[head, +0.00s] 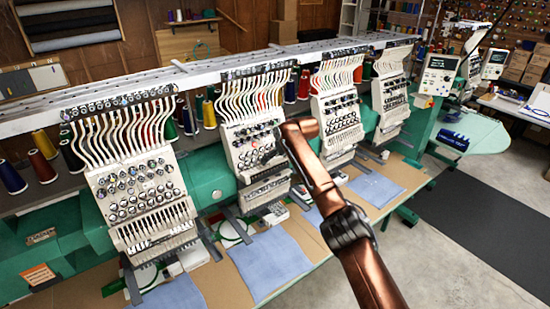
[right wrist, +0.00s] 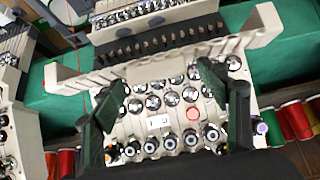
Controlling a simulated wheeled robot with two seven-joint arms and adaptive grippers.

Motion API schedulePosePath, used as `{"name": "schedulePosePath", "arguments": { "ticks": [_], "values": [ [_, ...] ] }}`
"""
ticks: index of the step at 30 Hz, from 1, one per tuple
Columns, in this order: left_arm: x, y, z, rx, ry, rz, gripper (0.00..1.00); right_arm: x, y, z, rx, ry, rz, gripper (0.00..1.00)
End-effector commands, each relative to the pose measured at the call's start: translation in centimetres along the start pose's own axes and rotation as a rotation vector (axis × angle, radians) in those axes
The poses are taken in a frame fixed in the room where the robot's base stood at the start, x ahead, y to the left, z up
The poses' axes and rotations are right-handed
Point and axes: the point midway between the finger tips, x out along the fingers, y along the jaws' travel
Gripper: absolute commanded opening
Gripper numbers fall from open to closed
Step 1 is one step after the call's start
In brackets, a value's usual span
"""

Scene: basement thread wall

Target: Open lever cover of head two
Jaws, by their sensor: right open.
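Head two (head: 255,145) is the second white embroidery head from the left in the head view, with a knob panel and a slotted lower front. In the right wrist view, its chrome knobs (right wrist: 170,105) fill the middle. Beyond them lies a beige cover piece with raised side flanges (right wrist: 160,65), which I take to be the lever cover, in front of a dark slotted strip (right wrist: 160,43). My right gripper (right wrist: 161,80) is open and empty; its dark green fingers stand apart over the knob panel. I cannot tell whether they touch it. My left gripper is out of view.
Head one (head: 135,185) is left of head two; head three (head: 336,110) is close on its right. Thread tubes (head: 258,95) run above the knobs. Blue cloths (head: 270,262) lie on the table below. Thread spools (right wrist: 298,120) stand behind. Open floor is at the right.

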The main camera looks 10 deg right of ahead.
Motion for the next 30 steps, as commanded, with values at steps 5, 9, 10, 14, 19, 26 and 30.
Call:
{"name": "schedulePosePath", "arguments": {
  "ticks": [5,9,10,14,19,26,30],
  "values": [
    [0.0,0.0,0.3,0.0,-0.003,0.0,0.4,0.0,0.1,0.1,0.0,-0.002,0.001,0.68],
    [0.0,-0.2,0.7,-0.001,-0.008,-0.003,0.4,-0.1,0.0,0.1,-0.001,-0.003,0.0,0.68],
    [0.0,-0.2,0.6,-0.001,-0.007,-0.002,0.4,-0.2,0.0,0.1,-0.001,-0.003,-0.001,0.68],
    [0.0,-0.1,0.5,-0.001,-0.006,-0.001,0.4,-1.1,0.0,0.1,-0.002,-0.002,-0.002,0.68],
    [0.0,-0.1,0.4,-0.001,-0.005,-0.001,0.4,-3.5,0.1,0.0,-0.002,0.001,0.001,0.68],
    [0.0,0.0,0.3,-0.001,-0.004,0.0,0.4,-8.2,0.1,0.0,-0.002,0.001,0.001,0.68],
    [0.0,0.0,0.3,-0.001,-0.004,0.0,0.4,-10.4,0.1,0.1,0.0,-0.001,0.001,0.68]
  ]
}}
